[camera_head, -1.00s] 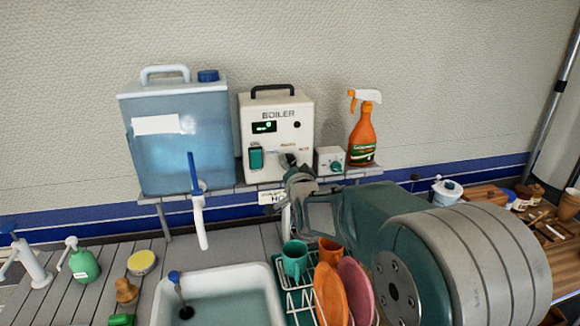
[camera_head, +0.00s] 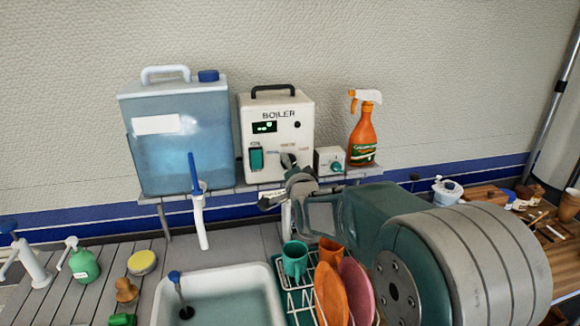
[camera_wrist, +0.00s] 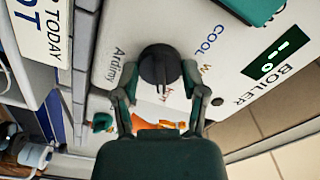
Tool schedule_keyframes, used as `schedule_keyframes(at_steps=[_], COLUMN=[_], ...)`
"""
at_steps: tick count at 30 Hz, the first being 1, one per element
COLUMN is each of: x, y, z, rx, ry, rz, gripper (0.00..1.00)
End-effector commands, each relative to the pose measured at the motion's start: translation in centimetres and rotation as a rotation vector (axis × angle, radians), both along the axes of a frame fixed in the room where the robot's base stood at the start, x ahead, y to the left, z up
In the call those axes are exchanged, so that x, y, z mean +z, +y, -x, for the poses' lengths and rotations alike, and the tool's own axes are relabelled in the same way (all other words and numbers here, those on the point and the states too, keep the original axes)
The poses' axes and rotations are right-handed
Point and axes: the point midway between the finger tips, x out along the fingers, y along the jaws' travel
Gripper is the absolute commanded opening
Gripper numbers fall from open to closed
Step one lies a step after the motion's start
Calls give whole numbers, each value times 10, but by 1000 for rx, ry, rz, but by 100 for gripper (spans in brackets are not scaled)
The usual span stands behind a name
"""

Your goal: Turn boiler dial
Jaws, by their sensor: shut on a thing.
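The white boiler (camera_head: 283,135) stands on the shelf, with a black handle, a green display and a teal switch. Its dark round dial (camera_wrist: 160,68) is on the front face, with the word COOL and partly covered lettering around it. My gripper (camera_wrist: 160,80) is shut on the dial, one finger on each side. In the head view my gripper (camera_head: 288,165) is at the lower right of the boiler's front and largely hides the dial. The boiler's lettering runs tilted in the wrist view.
A small white box with a teal knob (camera_head: 337,167) and an orange spray bottle (camera_head: 362,135) stand close on the right. A blue water container (camera_head: 175,140) is on the left. Below are a sink (camera_head: 235,275) and a rack with plates (camera_head: 330,290) and cups.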

Motion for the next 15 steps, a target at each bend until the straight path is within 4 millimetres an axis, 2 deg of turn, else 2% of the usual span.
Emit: schedule_keyframes(at_steps=[1, 2, 3, 4, 15], x=[-2, -2, -2, -2, -1], y=[0, 0, 0, 0, 0], z=[-1, -1, 0, 0, 0], rx=[-1, -1, -1, -1, -1], ry=[4, 4, 4, 4, 2], rz=[-1, 0, 0, 0, 0], gripper=[8, 69, 87, 92, 92])
